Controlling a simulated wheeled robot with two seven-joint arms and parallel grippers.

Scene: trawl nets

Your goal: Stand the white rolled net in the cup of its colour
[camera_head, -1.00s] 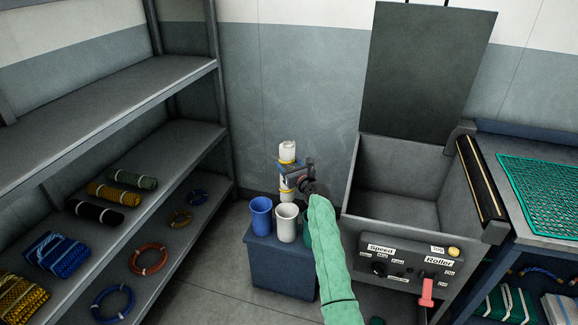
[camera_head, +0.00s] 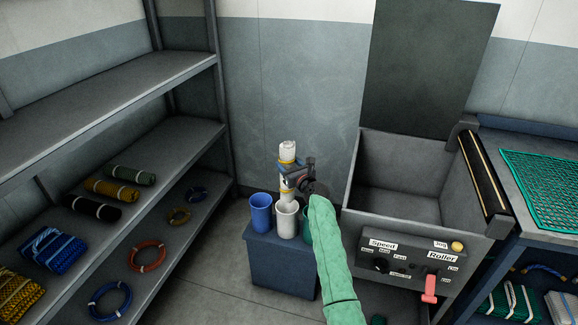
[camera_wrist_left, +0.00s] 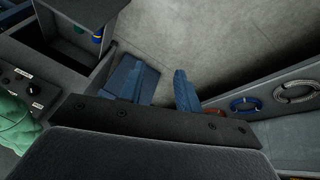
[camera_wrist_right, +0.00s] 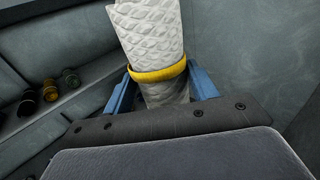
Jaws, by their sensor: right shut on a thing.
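The white rolled net (camera_head: 287,147) with a yellow band stands upright in my right gripper (camera_head: 288,180). The right wrist view shows the white net (camera_wrist_right: 152,35) between the two blue fingers, its yellow band just above them. The net's lower end is at the mouth of the white cup (camera_head: 287,223); it seems to dip inside the rim, but I cannot tell how deep. My left gripper (camera_wrist_left: 158,88) shows only in its wrist view, its blue fingers apart with nothing between them.
A blue cup (camera_head: 261,214) stands left of the white one. A green cup (camera_head: 306,228) on the right is partly hidden by my right arm. They stand on a dark blue box (camera_head: 282,268). A shelf (camera_head: 150,195) with rolled nets and rings is left; a roller machine (camera_head: 405,255) is right.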

